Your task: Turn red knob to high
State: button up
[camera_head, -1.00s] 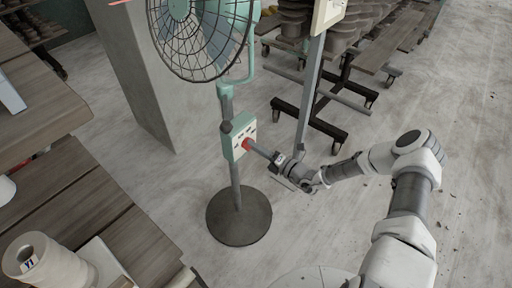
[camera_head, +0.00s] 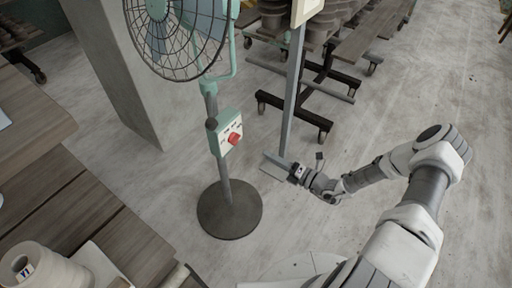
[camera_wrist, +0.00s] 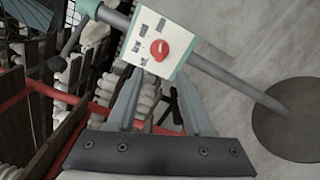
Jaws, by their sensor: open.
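The red knob (camera_head: 233,139) sits on the white face of the green control box (camera_head: 222,130) on the fan's pole. In the wrist view the red knob (camera_wrist: 159,50) shows on the white panel, beyond my fingertips, with small dark labels around it that are too small to read. The knob's pointer direction cannot be told clearly. My gripper (camera_head: 273,163) is open and empty, to the right of and below the box, apart from the knob. In the wrist view my gripper's two fingers (camera_wrist: 158,90) stand apart with nothing between them.
The standing fan (camera_head: 177,35) has a round dark base (camera_head: 230,210) on the floor. A grey post (camera_head: 292,95) rises behind my gripper. A wheeled rack (camera_head: 320,70) stands behind. Wooden tables (camera_head: 70,215) are at left, with a white spool (camera_head: 40,270). Floor at right is clear.

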jog(key=v, duration=0.5)
dwell(0.4)
